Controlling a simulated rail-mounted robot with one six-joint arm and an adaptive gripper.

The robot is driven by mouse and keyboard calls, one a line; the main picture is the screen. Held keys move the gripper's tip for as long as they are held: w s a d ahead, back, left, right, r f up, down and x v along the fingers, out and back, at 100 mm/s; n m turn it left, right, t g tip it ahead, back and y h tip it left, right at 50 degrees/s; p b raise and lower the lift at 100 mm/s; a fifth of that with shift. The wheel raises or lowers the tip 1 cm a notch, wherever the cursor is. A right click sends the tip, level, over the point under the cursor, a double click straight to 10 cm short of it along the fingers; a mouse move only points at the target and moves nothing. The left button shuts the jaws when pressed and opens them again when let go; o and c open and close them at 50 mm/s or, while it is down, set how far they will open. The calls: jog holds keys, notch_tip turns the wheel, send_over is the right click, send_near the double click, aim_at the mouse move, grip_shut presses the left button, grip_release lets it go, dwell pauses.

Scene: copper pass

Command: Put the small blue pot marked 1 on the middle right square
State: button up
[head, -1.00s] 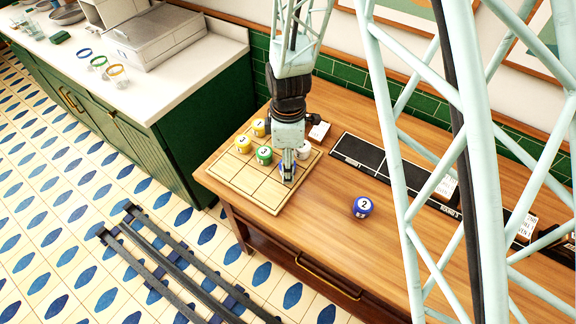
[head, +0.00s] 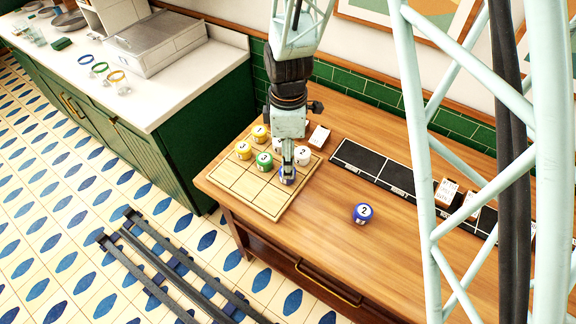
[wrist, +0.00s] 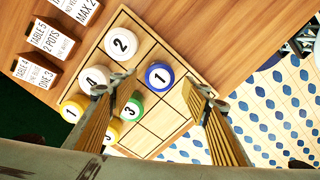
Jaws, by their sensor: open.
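The small blue pot marked 1 (wrist: 159,77) stands upright on the middle right square of the wooden grid board (head: 240,193); it also shows in the head view (head: 287,176), partly hidden by my gripper (head: 288,160). In the wrist view my gripper (wrist: 160,86) is open, its fingers apart on either side of the pot, with a visible gap from it. The fingertips appear just above the pot. The pot is not held.
A green pot (wrist: 131,111), white pots (wrist: 121,43) and yellow pots (head: 243,150) fill neighbouring squares; the front row is empty. A blue pot marked 2 (head: 362,212) stands on the table right of the board. Black trays (head: 385,172) and cards (wrist: 53,39) lie behind.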

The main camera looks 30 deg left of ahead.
jog(key=shift+r, duration=2.95)
jog(key=w+d+r+m+y+b, duration=0.1)
jog(key=w+d+r+m+b, duration=0.2)
jog(key=d+r, duration=0.45)
jog(key=w+d+r+m+t+y, duration=0.1)
jog(key=w+d+r+m, duration=0.4)
jog(key=d, duration=0.6)
jog(key=w+d+r+m+y+b, duration=0.1)
jog(key=d+r+m+b, duration=0.1)
jog(key=d+r+m, duration=0.5)
jog(key=s+d+r+m+t+h+p, duration=0.1)
jog(key=s+d+r+m, duration=0.1)
jog(key=s+d+r, duration=0.5)
jog(key=s+d+r+m+t+p, duration=0.1)
jog(key=s+d+r+m+p, duration=0.15)
jog(key=s+d, duration=0.55)
jog(key=s+d+r+m+h, duration=0.1)
jog(key=s+d+r+m, duration=0.1)
jog(key=s+d, duration=0.4)
jog(key=s+d+r+m+t+h+p, duration=0.1)
jog(key=s+d+r+m, duration=0.1)
jog(key=s+d, duration=0.4)
jog(key=shift+s+m+p, duration=0.3)
jog(key=shift+s+m, duration=0.25)
